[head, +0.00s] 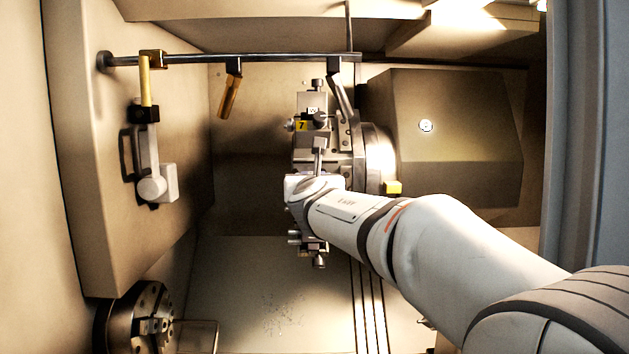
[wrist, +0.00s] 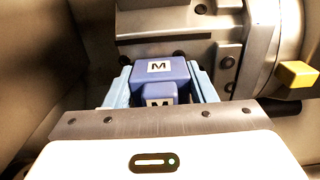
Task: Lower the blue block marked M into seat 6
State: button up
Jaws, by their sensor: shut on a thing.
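The blue block marked M (wrist: 176,71) shows in the wrist view, with an M label on its large upper part and another on a smaller part nearer me. My gripper (wrist: 160,84) is shut on it, with a pale blue finger at each side. The block is in front of the grey metal turret (wrist: 188,22); I cannot tell whether they touch. In the head view my white wrist is at the turret (head: 338,140), and the block cannot be made out there. A yellow label 7 (head: 302,126) shows on the turret. No label for seat 6 is readable.
A yellow block-like part (wrist: 297,74) sticks out right of the turret; it also shows in the head view (head: 392,187). A metal rail (head: 230,58) crosses above. A chuck (head: 150,318) is at lower left. The cell floor (head: 270,285) left of my arm looks open.

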jog(key=shift+s+f+b, duration=0.1)
jog(key=shift+f+b, duration=0.3)
jog(key=shift+b, duration=0.15)
jog(key=o, duration=1.2)
jog(key=s+b, duration=0.1)
jog(key=s, duration=0.7)
jog(key=shift+f, duration=0.1)
